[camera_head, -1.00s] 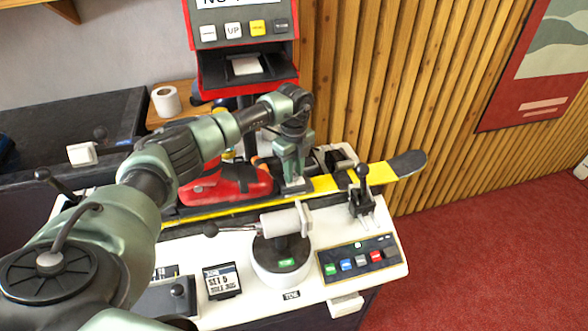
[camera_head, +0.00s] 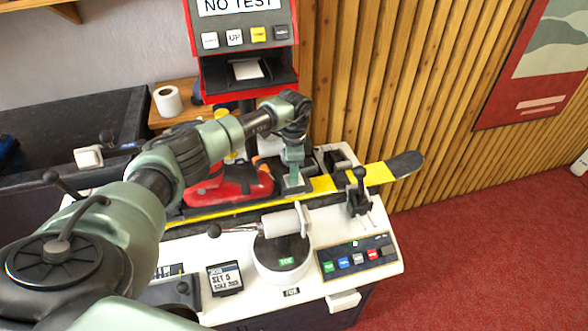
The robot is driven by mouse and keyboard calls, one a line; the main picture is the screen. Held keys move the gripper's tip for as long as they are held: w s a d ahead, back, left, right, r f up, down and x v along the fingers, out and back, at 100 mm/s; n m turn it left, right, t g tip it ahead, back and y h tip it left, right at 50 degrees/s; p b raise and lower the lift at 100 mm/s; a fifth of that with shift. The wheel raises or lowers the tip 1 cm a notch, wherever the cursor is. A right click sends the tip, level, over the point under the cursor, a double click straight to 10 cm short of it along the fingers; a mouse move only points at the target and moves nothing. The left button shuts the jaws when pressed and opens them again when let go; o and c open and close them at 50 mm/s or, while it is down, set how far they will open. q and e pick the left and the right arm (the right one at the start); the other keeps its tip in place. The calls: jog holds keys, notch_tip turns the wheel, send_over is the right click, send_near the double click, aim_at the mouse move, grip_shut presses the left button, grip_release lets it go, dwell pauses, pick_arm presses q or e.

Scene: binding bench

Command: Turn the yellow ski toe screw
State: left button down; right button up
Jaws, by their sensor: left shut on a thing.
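The yellow ski (camera_head: 377,174) lies across the white bench, its dark tip pointing right. A red boot (camera_head: 232,186) sits on the ski. My left gripper (camera_head: 293,183) points down over the ski just right of the boot's toe. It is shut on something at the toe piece. The toe screw itself is hidden by the gripper and is too small to make out. My right gripper does not show.
A white round unit with a cylinder and lever (camera_head: 280,255) stands in front of the ski. A button panel (camera_head: 356,254) and a small display card (camera_head: 225,278) lie near the front edge. A black lever clamp (camera_head: 359,198) stands right of my gripper. A red machine reading "NO TEST" (camera_head: 244,45) rises behind.

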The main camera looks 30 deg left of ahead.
pick_arm(q)
jog(key=shift+w+a+r+n+p, duration=0.15)
jog(key=shift+n+p, duration=0.1)
jog(key=shift+n, duration=0.35)
jog(key=shift+w+r+n+p, duration=0.15)
jog(key=shift+n+p, duration=0.1)
jog(key=shift+n, duration=0.35)
jog(key=shift+s, duration=0.1)
jog(key=c, duration=1.2)
grip_release()
jog(key=shift+o, duration=0.2)
jog(key=shift+s+f, duration=0.15)
jog(key=shift+s, duration=0.05)
jog(key=shift+w+r, duration=0.1)
jog(key=shift+r, duration=0.3)
notch_tip(320, 180, up, 7)
jog(key=shift+r+b, duration=0.1)
jog(key=shift+b, duration=1.15)
